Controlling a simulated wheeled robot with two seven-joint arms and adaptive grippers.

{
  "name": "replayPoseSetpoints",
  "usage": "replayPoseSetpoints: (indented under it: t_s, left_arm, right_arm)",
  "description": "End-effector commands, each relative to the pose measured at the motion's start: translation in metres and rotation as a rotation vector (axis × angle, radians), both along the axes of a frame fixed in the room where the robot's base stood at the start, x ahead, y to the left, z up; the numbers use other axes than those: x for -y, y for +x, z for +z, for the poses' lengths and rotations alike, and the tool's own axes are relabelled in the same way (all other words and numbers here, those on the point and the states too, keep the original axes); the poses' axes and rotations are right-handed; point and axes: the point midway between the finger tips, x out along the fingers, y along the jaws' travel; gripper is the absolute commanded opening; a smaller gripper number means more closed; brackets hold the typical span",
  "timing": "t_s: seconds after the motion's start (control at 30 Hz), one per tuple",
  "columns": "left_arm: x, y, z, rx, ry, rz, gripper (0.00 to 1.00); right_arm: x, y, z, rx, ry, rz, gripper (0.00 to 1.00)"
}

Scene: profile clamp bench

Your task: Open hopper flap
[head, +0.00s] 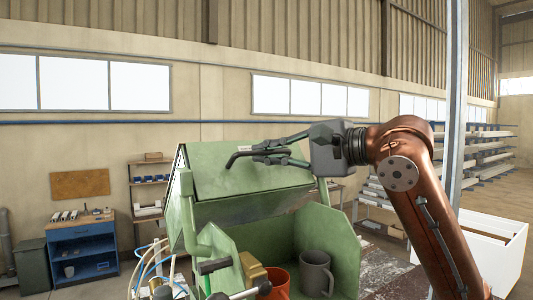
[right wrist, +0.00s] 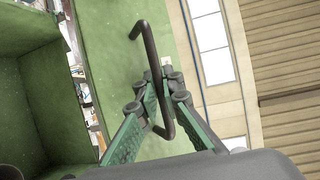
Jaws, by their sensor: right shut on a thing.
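The green hopper flap (head: 222,178) is a broad panel at the top of the green hopper (head: 345,240). It is tilted, and the hopper's front below it is open to view. A dark bent bar handle (head: 236,155) stands out from the flap. My right gripper (head: 262,151) is shut on this handle, coming in from the right. In the right wrist view, the handle (right wrist: 151,50) passes between the fingertips of the right gripper (right wrist: 164,84), with the green flap (right wrist: 112,45) behind it. My left gripper is not in view.
A grey mug (head: 316,272) and an orange-red mug (head: 278,284) stand inside the hopper. Clamp parts and hoses (head: 155,270) are at its front left. A blue cabinet (head: 82,250) and shelving stand farther back. A grey post (head: 456,100) rises behind my right arm.

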Motion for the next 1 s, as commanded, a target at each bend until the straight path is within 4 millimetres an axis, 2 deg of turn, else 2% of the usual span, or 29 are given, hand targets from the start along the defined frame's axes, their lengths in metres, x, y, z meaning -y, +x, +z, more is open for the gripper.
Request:
replayPoseSetpoints:
  t_s: [0.1, 0.37, 0.57, 1.0]
  left_arm:
    - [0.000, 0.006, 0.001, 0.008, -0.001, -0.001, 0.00]
    - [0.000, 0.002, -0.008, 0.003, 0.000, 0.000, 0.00]
    - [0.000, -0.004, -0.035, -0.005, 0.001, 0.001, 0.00]
    - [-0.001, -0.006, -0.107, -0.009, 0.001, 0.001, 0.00]
  right_arm:
    - [-0.001, -0.001, 0.000, 0.000, -0.001, 0.003, 0.00]
    - [0.000, -0.003, -0.002, 0.019, 0.014, 0.004, 0.00]
    - [0.004, -0.008, -0.007, 0.087, 0.064, 0.004, 0.00]
    - [0.017, -0.027, -0.014, 0.332, 0.243, 0.005, 0.00]
